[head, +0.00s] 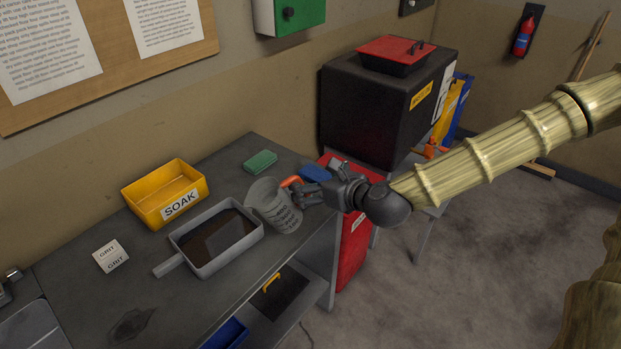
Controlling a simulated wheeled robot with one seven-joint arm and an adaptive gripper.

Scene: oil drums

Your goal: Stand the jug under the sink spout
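The jug (271,207) is a translucent grey measuring jug with dark markings and an orange handle. In the head view it leans to the left, beside the right end of a grey drip pan. My gripper (299,189) is at the handle on the jug's right side, and its fingers appear closed on it. The fingers hide part of the handle, and I cannot tell whether the jug's base touches the bench. Part of a metal sink basin (33,330) shows at the lower left edge. A small metal fitting (12,275) stands behind it, mostly cut off; I cannot make out the spout.
The grey pan (220,262) holds dark liquid. A yellow SOAK tray (135,205), a white GRIT block (111,256), a green sponge (260,161) and a blue item (315,173) are on the bench (75,270). A black tank (365,115) stands behind right. Bench space left of the pan is mostly clear.

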